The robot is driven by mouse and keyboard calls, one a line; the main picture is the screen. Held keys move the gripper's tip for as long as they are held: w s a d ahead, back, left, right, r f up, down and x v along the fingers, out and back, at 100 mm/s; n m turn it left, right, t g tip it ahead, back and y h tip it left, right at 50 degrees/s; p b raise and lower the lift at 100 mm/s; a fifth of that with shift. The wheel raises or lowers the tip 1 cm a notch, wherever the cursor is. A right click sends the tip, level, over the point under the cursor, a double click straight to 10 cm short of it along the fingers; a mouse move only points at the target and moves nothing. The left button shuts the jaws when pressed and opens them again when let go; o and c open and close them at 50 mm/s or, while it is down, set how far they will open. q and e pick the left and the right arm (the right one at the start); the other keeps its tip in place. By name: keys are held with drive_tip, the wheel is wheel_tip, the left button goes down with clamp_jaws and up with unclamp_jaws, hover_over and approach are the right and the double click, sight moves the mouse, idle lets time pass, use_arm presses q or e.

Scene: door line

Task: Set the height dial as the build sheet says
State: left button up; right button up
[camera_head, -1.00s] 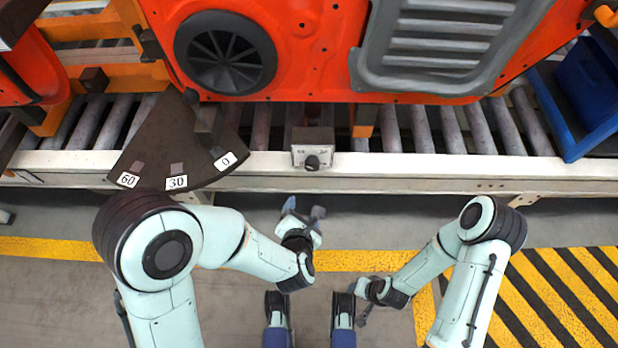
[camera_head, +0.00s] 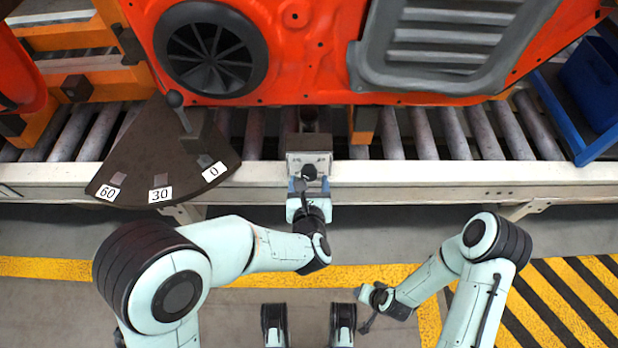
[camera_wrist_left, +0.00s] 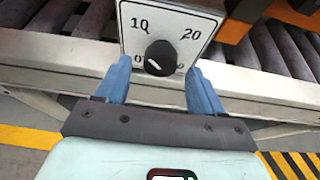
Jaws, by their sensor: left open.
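The height dial is a black round knob (camera_wrist_left: 160,58) with a white pointer line on a pale plate (camera_wrist_left: 150,20). In the left wrist view the plate reads 10 at upper left and 20 at upper right; the lower marks are partly hidden. The pointer line slants toward the lower right end on one side and the upper left on the other. My left gripper (camera_wrist_left: 160,88) is open, its blue fingers on either side of the knob's lower part, not closed on it. In the head view the knob (camera_head: 309,172) sits just beyond my left gripper (camera_head: 309,188). My right gripper (camera_head: 372,305) hangs low, its fingers unclear. No build sheet is recognisable.
A dark fan-shaped plate (camera_head: 130,175) marked 60, 30 and 0 with a lever (camera_head: 180,110) stands left of the dial. An orange door panel (camera_head: 310,60) stands behind, over the rollers (camera_head: 425,135). A blue bin (camera_head: 590,85) is at the right.

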use_arm(q)
drive_tip(key=shift+x, duration=1.3)
use_arm(e)
drive_tip(key=shift+w+d+f, duration=0.15)
drive_tip(key=shift+w, duration=0.15)
use_arm(q)
drive_tip(key=c, duration=1)
drive_tip(key=shift+c, duration=0.2)
